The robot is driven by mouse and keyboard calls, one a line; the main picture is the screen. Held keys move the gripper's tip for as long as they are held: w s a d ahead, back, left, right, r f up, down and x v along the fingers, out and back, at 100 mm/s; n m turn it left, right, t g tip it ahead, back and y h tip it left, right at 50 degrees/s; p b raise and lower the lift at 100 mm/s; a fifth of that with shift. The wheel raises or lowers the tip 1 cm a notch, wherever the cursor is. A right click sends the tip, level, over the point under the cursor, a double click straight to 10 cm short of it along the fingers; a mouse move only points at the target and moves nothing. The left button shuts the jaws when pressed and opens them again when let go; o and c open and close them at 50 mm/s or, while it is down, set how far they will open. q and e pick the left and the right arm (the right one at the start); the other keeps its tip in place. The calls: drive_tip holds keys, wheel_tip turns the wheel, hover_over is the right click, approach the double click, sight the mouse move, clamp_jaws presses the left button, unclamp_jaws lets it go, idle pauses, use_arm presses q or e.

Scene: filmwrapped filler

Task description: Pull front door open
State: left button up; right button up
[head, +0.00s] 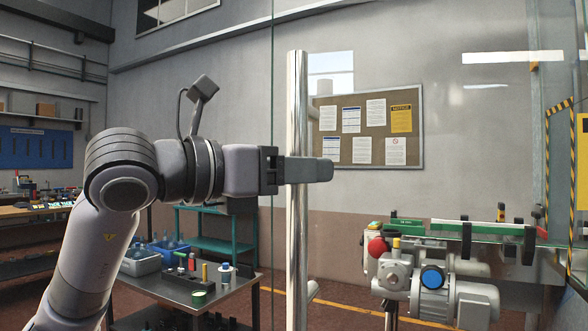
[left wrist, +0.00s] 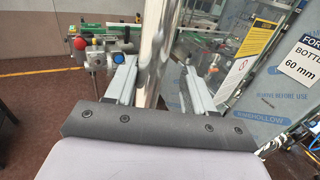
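The front door is a clear glass panel (head: 440,190) whose upright left edge shows left of the handle. Its handle is a tall, upright chrome bar (head: 298,100), also in the left wrist view (left wrist: 156,60). My left gripper (head: 318,170) is level with the bar's middle, and one finger crosses in front of it in the head view. In the left wrist view its fingers (left wrist: 157,68) stand on either side of the bar with gaps, so it is open around the bar. The door looks closed, though its frame is partly out of view. My right gripper is not in view.
Behind the glass are a machine with a motor (head: 440,290) and a conveyor (head: 460,232). A low table (head: 185,287) with bins and bottles stands left of the door. A notice board (head: 375,130) hangs on the back wall.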

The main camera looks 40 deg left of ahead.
use_arm(q)
drive_tip(key=b+v, duration=0.1)
drive_tip(key=v, duration=0.6)
drive_tip(key=shift+b, duration=0.4)
drive_tip(key=shift+s, duration=0.1)
